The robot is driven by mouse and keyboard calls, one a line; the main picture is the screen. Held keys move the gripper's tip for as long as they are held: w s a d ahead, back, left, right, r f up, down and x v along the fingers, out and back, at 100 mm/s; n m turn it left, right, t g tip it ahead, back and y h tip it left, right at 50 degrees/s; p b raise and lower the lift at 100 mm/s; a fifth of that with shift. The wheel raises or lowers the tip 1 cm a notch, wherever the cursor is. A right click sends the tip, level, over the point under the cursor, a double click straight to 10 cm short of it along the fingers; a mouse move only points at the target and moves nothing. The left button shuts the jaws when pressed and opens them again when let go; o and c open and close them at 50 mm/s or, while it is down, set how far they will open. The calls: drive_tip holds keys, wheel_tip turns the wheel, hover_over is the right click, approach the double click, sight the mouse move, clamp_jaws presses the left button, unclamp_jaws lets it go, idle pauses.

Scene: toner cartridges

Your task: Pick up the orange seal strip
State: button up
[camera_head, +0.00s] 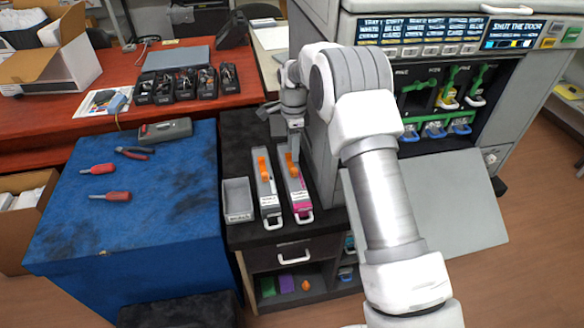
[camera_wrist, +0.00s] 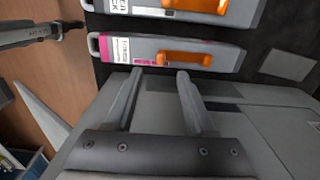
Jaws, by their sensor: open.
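Two grey toner cartridges lie side by side on the dark cabinet top, each with an orange strip on its top face. The right cartridge (camera_head: 298,193) has a magenta end, and its orange strip (camera_head: 291,171) also shows in the wrist view (camera_wrist: 184,58). The left cartridge (camera_head: 267,190) has a white and black label, and its orange strip (camera_head: 263,164) shows at the top of the wrist view (camera_wrist: 197,5). My gripper (camera_head: 294,150) is over the far end of the magenta cartridge. In the wrist view its two fingers (camera_wrist: 159,73) are apart and empty, pointing toward that cartridge's strip.
A grey empty tray (camera_head: 238,215) stands left of the cartridges. The printer (camera_head: 470,130) rises close on the right, its door (camera_head: 450,200) open. A blue-covered table (camera_head: 150,220) at left holds screwdrivers, pliers and a grey device (camera_head: 166,131).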

sight(294, 169)
wheel_tip(294, 169, down, 9)
drive_tip(key=shift+w+d+f+b, duration=0.1)
drive_tip(key=shift+w+d+b, duration=0.05)
drive_tip(key=shift+b, duration=0.15)
clamp_jaws()
idle(0.4)
